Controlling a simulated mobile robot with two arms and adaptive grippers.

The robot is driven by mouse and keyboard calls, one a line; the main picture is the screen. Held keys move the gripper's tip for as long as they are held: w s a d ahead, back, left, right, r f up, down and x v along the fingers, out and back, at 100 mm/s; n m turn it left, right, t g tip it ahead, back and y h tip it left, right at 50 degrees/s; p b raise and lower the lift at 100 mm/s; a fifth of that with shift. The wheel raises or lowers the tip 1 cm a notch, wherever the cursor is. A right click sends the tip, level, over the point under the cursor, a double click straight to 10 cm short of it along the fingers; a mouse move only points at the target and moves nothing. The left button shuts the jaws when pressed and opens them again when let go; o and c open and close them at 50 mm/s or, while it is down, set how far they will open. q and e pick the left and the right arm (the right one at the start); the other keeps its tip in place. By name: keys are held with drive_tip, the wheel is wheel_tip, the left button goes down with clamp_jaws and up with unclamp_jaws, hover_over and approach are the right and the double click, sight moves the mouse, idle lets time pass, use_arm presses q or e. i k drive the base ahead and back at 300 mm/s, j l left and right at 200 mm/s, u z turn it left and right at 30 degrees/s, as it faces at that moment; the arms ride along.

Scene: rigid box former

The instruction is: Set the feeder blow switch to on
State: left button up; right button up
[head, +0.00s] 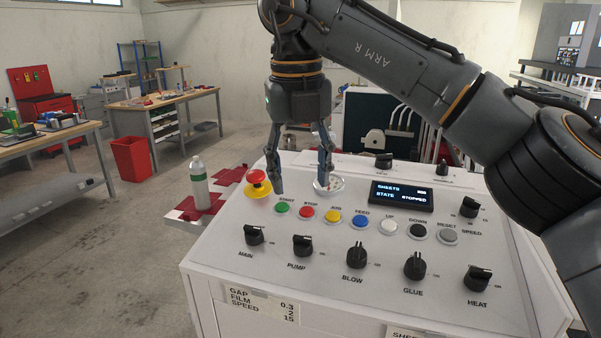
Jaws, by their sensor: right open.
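The blow switch (357,255) is a black rotary knob above the label BLOW, in the lower row of the sloped white control panel (225,262). Its grip looks roughly upright; an ON mark is at its right. I cannot tell its setting for sure. My right gripper (301,188) points down, open and empty, over the back left of the panel. It is behind the button row, up and left of the blow switch, and apart from it. My left gripper is not in view.
Similar knobs for main (254,235), pump (302,245), glue (415,266) and heat (477,278) flank it. The display (402,195) reads STOPPED. A bottle (198,185) stands left.

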sight(357, 257)
drive_tip(key=k, duration=1)
